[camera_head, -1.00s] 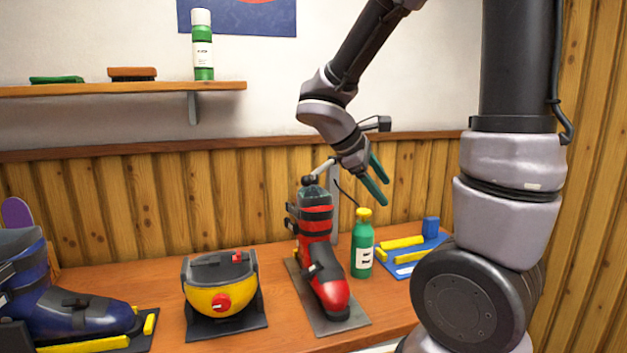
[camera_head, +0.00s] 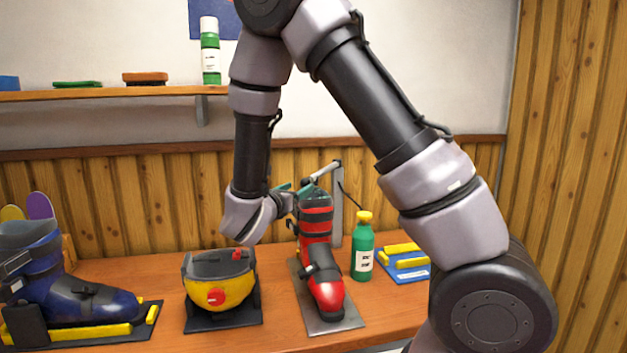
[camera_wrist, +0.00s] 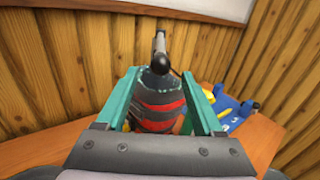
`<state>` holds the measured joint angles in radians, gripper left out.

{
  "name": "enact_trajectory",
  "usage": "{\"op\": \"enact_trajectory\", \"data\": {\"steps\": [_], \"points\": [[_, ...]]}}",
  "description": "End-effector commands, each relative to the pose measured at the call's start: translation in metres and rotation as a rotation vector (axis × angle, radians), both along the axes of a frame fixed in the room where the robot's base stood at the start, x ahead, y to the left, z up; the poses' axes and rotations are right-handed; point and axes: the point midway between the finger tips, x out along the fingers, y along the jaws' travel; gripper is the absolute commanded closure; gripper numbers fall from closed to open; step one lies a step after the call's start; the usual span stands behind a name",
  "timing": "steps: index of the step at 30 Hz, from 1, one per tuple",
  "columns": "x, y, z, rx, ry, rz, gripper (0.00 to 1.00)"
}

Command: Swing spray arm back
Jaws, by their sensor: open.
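The spray arm (camera_head: 326,171) is a light grey bar on a grey post (camera_head: 337,210). It reaches over the top of a red and black ski boot (camera_head: 317,225) on a grey plate. In the wrist view the spray arm (camera_wrist: 160,48) ends in a dark round knob (camera_wrist: 159,72) above the boot's opening. My gripper (camera_head: 296,187) is at the boot's top, left of the post. In the wrist view my gripper's green fingers (camera_wrist: 160,88) are open, one on each side of the boot's upper part and the knob. I cannot tell whether they touch anything.
A green bottle with a yellow cap (camera_head: 362,247) stands right of the boot. A yellow and black device (camera_head: 219,282) and a blue boot (camera_head: 62,285) stand to the left. A blue tray (camera_head: 408,265) lies at right. The wooden wall is close behind.

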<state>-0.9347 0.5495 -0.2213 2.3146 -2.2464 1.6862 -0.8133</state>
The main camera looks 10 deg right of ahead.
Motion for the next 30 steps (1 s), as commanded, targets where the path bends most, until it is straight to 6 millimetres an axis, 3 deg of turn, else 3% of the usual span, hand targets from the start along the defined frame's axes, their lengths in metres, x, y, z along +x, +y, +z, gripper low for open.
{"op": "enact_trajectory", "data": {"steps": [16, 30], "points": [[0.073, -0.054, 0.0, 0.002, -0.001, -0.005, 0.31], [0.084, -0.062, 0.0, 0.002, 0.0, -0.002, 0.31]]}}
